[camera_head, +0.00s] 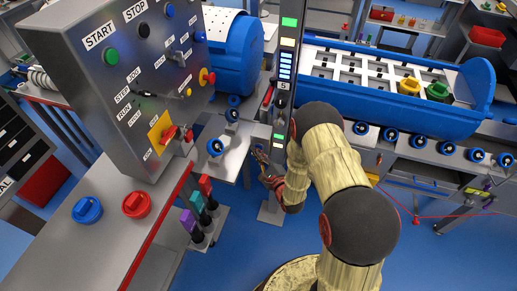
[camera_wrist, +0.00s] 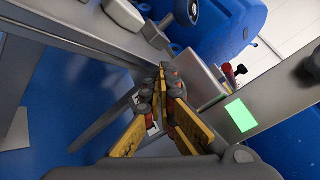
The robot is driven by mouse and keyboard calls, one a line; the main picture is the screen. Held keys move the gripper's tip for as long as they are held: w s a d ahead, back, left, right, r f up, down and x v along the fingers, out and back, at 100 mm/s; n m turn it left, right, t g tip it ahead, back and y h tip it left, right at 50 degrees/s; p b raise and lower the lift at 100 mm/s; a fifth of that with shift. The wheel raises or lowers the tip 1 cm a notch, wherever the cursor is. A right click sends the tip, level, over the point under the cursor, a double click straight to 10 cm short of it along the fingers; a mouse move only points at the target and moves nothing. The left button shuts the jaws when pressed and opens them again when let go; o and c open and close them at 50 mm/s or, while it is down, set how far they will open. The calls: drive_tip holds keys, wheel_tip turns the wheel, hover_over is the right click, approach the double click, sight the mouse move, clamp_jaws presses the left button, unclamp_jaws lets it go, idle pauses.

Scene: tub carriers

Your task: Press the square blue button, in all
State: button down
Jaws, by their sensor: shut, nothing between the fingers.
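I cannot make out for sure a square blue button in either view. The control panel (camera_head: 118,75) at the upper left bears a blue button (camera_head: 169,10) that looks round, along with green and black buttons by START and STOP labels. A grey post (camera_head: 281,120) carries green and white lit panels and a blue striped display (camera_head: 286,65). My gripper (camera_head: 261,157) is low beside this post, right of the panel. In the wrist view my gripper (camera_wrist: 164,78) is shut and empty, with a lit green panel (camera_wrist: 240,114) to its right.
A blue and a red knob-like piece (camera_head: 137,204) lie on the grey table (camera_head: 95,245) at left. Purple, green and red handles (camera_head: 205,186) stand near its edge. A blue tub (camera_head: 385,100) with a white rack lies at right. Blue floor is open below.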

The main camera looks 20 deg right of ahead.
drive_tip(key=shift+w+d, duration=0.15)
idle(0.5)
drive_tip(key=shift+s+a, duration=0.5)
drive_tip(key=shift+s, duration=0.25)
drive_tip(key=shift+a, duration=0.1)
drive_tip(key=s+a, duration=0.1)
drive_tip(key=s, duration=0.1)
drive_tip(key=s+a, duration=0.1)
drive_tip(key=s, duration=0.1)
drive_tip(key=shift+a, duration=0.4)
drive_tip(key=shift+f, duration=0.1)
idle(0.5)
